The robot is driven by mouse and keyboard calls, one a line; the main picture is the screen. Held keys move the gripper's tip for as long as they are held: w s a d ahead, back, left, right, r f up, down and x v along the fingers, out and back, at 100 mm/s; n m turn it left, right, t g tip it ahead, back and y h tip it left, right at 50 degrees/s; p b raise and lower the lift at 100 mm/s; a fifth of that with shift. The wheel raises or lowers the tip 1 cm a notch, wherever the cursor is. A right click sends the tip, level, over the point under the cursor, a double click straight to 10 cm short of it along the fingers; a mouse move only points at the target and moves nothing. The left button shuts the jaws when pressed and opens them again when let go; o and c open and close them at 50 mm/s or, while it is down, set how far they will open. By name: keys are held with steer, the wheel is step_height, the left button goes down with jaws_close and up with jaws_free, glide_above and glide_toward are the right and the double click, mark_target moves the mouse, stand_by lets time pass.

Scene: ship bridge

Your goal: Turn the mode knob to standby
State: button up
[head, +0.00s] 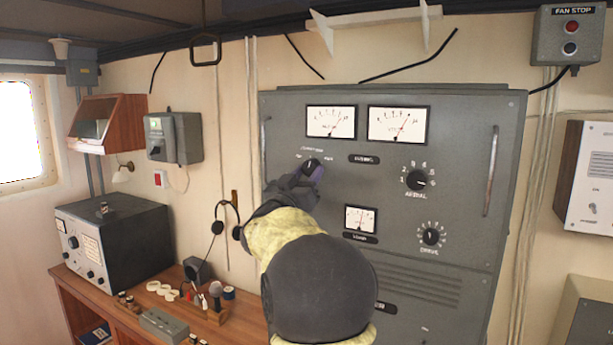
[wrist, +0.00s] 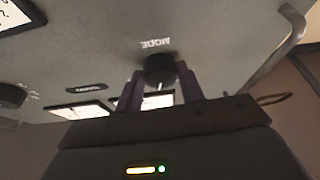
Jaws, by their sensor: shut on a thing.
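The mode knob (wrist: 160,70) is a round black knob with a pale pointer line on the grey cabinet's face. In the wrist view the word MODE shows upside down beside it. My gripper (wrist: 161,86) has its two purple fingers on either side of the knob, shut on it. In the head view the knob (head: 311,163) shows at the upper left of the cabinet, under a small curved row of labels too small to read.
The grey cabinet (head: 440,130) carries dial meters, an aerial knob (head: 417,180) and a drive knob (head: 431,236) to the right. A metal handle (head: 491,170) stands out at its right edge. A wooden desk (head: 235,322) with a radio set (head: 120,240) is at left.

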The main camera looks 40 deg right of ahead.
steer(key=n+t+y, duration=0.1)
steer(key=n, duration=0.2)
steer(key=n+t+y, duration=0.1)
steer(key=n, duration=0.2)
steer(key=shift+s+r+t+p, duration=0.2)
steer(key=shift+t+p, duration=0.2)
steer(key=shift+s+d+n+t+y+p, duration=0.1)
steer(key=shift+n+t+y+p, duration=0.5)
steer(key=shift+n, duration=1.2)
steer(key=o, duration=1)
steer(key=shift+f, duration=0.1)
steer(key=b+v, duration=0.8)
steer(key=v, duration=0.9)
steer(key=shift+a, duration=0.25)
